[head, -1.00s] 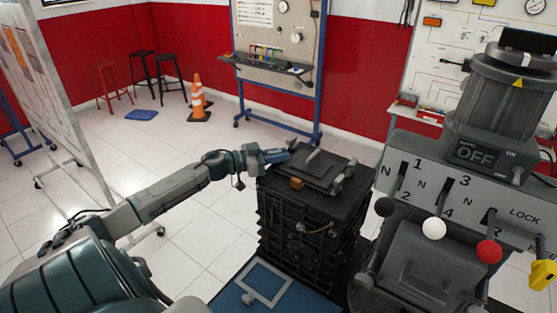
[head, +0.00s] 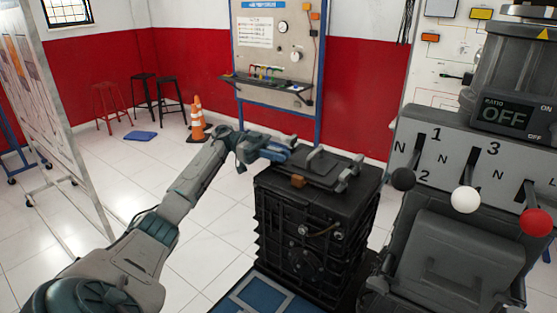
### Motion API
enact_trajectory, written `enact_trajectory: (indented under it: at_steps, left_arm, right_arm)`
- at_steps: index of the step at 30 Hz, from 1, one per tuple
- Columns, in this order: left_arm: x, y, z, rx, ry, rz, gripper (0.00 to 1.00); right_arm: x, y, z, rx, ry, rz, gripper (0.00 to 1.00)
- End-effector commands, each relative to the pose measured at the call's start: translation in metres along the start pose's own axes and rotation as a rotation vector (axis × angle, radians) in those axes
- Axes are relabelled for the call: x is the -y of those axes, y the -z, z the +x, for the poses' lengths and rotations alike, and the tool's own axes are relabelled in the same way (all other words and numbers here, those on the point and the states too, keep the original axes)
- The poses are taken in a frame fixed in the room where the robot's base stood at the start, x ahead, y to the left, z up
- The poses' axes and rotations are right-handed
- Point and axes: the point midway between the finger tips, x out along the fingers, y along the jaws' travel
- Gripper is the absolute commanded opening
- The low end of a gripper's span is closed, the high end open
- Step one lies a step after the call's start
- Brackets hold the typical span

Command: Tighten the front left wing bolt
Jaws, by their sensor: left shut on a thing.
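A black ribbed engine trainer box (head: 305,225) stands in the middle of the head view. A dark plate (head: 325,172) lies on its top, with grey wing bolts around it. One wing bolt (head: 315,156) shows at the back, one (head: 355,165) at the right and one (head: 342,186) at the front right. My left gripper (head: 285,151) is at the left edge of the lid, its fingers closed. The wing bolt between them is mostly hidden by the fingers. My right gripper is out of view.
A grey control console with several knobbed levers (head: 465,200) and a display reading OFF stands close on the right. A small orange-brown block (head: 298,181) sits on the box's front top edge. Orange cones (head: 198,118), stools and a panel stand (head: 275,55) are behind.

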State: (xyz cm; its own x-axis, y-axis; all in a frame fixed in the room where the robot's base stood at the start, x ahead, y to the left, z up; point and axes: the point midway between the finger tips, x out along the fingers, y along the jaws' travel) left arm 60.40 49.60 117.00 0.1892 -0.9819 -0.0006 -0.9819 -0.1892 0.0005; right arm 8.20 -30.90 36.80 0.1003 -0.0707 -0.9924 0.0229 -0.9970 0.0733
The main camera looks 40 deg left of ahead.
Motion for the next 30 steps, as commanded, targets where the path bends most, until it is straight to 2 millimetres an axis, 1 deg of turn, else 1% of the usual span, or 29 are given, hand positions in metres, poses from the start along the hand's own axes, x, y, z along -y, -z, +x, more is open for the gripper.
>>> enact_trajectory:
  at_steps: [9, 23, 24, 26, 27, 30]
  left_arm:
    - [-0.0004, 0.0022, -0.0002, -0.003, -0.083, 0.002, 0.0]
    - [-0.0011, 0.0025, 0.0, -0.002, -0.095, 0.003, 0.0]
    - [-0.0011, 0.0026, 0.0, -0.002, -0.094, 0.003, 0.23]
    - [-0.0011, 0.0024, 0.0, -0.002, -0.094, 0.003, 0.35]
    - [-0.0011, 0.0021, 0.0001, -0.001, -0.094, 0.003, 0.36]
    - [-0.0012, 0.0015, 0.0001, -0.001, -0.094, 0.002, 0.36]
  right_arm:
    - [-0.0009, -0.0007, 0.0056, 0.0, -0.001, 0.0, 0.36]
    - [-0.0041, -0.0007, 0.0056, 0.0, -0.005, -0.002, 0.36]
    - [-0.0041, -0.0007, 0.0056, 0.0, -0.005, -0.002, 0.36]
    - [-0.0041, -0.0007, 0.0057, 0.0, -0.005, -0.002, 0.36]
    - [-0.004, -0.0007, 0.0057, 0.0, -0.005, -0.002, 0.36]
    - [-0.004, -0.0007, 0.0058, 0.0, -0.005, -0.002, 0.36]
